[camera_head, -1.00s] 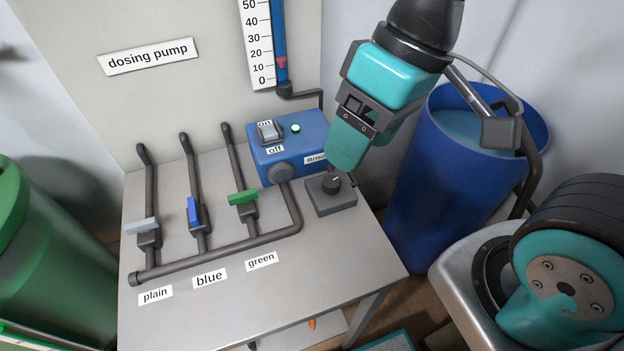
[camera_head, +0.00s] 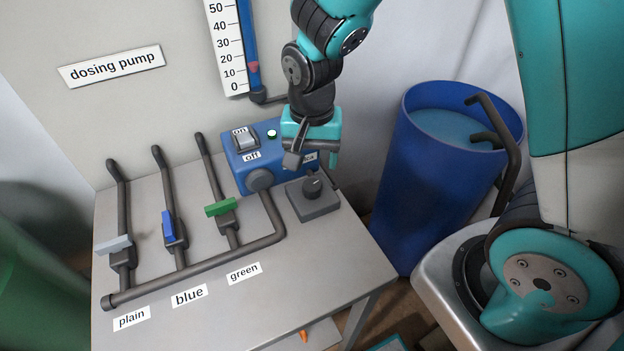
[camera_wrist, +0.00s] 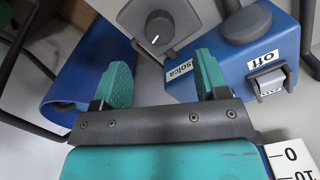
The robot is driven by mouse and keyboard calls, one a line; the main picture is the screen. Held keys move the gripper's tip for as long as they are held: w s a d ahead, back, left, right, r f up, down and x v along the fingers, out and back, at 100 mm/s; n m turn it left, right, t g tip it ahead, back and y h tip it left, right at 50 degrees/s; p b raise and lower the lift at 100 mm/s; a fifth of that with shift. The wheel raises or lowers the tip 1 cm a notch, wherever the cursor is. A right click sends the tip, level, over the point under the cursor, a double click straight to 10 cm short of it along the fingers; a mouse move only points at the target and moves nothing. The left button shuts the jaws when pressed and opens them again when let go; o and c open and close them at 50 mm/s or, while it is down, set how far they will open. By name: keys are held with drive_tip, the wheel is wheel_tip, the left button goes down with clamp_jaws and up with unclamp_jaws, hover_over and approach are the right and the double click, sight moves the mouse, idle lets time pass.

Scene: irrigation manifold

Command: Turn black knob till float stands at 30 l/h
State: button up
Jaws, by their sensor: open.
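The black knob (camera_head: 312,186) stands on a grey block (camera_head: 316,208) at the bench's right end; it also shows in the wrist view (camera_wrist: 159,27), with a white pointer line. My gripper (camera_head: 312,160) is open and empty, pointing down just behind and above the knob and partly covering the blue pump box. In the wrist view the teal fingers (camera_wrist: 163,78) are spread, with the knob beyond them and apart from them. The red float (camera_head: 253,65) sits in the blue tube beside the white scale (camera_head: 231,45), a little above the 10 mark.
The blue pump box (camera_head: 238,176) with an on/off switch (camera_head: 243,139) and lit green lamp (camera_head: 271,133) is left of the knob. Three levered valves, plain (camera_head: 116,246), blue (camera_head: 168,227) and green (camera_head: 222,207), stand further left. A blue barrel (camera_head: 400,190) stands at right.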

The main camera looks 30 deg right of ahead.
sight(312, 184)
wheel_tip(312, 184, down, 7)
drive_tip(key=shift+f, duration=0.15)
drive_tip(key=c, duration=0.9)
